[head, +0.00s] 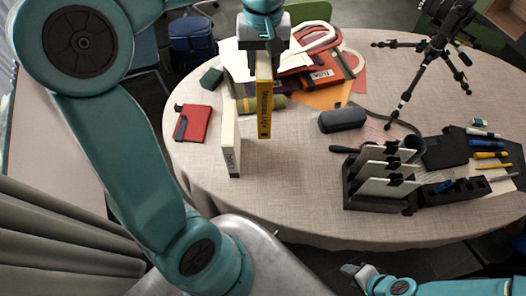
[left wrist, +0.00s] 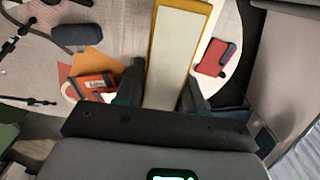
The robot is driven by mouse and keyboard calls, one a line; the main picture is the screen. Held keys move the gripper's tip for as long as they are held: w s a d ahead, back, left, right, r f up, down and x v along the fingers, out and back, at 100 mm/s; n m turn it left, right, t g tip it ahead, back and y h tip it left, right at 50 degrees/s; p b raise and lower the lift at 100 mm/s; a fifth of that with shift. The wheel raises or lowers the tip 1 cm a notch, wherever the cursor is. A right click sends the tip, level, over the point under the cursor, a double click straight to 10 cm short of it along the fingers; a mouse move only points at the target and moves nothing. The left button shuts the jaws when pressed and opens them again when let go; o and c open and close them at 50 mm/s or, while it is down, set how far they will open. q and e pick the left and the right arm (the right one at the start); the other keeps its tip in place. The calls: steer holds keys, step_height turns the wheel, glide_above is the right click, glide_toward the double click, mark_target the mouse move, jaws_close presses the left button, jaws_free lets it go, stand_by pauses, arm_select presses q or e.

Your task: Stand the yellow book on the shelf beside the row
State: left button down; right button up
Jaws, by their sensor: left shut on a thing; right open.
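The yellow book (head: 264,105) hangs upright in my left gripper (head: 264,48), with its lettered spine showing in the head view. In the left wrist view the book (left wrist: 178,45) shows its pale page edges and yellow covers between the two fingers of my left gripper (left wrist: 162,92). A white book (head: 230,145) stands upright on the table, left of the yellow book and nearer to me. My right gripper (head: 358,271) is open and empty at the bottom, by the table's near edge. I cannot make out a shelf with a row of books for certain.
A black rack (head: 348,190) with several white panels stands on the round table (head: 290,195) at right. A red notebook (head: 194,123), a dark case (head: 342,119), papers, a tripod (head: 412,85) and tools lie around. The table's near middle is clear.

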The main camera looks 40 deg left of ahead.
arm_select(q)
step_height(320, 180, down, 19)
steer(key=shift+s+a, duration=0.1)
steer(key=shift+s, duration=0.05)
steer(key=shift+f, duration=0.5)
steer(key=shift+f, duration=0.2)
steer(key=c, duration=0.7)
jaws_free()
steer(key=shift+r, duration=0.15)
